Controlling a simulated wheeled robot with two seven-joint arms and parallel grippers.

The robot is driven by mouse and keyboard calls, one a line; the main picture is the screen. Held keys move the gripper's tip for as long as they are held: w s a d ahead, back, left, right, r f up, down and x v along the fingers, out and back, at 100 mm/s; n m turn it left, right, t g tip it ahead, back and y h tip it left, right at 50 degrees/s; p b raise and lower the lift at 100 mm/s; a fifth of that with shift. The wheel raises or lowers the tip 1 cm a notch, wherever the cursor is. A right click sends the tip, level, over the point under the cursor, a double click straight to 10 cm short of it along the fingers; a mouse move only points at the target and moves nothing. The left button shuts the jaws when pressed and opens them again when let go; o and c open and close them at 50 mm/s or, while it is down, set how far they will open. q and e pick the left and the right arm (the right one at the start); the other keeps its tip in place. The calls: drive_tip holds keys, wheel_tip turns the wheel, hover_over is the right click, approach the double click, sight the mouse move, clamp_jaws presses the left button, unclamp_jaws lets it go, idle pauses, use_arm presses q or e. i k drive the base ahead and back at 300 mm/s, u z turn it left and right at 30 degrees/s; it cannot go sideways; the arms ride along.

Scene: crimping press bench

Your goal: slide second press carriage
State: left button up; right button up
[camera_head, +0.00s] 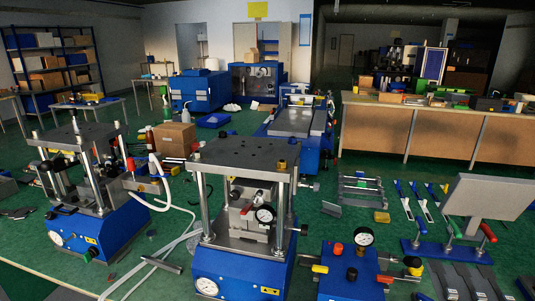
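Two blue-based presses with four-post steel frames stand on the green surface. One press (100,228) is at the left, with a gauge on its front and dark parts between its posts. The other press (240,275) is at front centre, under a thick grey top plate (245,152). A grey metal block assembly (244,212), which looks like its carriage, sits between the posts, with a round gauge at its right. I cannot tell which press is the second. Neither of my grippers is in view.
White hoses (165,255) curve between the presses. A blue valve box (352,270) with a gauge stands right of the centre press. A cardboard box (174,138) stands behind the presses.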

sight(260, 192)
drive_tip(key=k, duration=1)
drive_tip(key=z, duration=0.8)
drive_tip(key=i, duration=1.05)
drive_tip(key=u, duration=0.75)
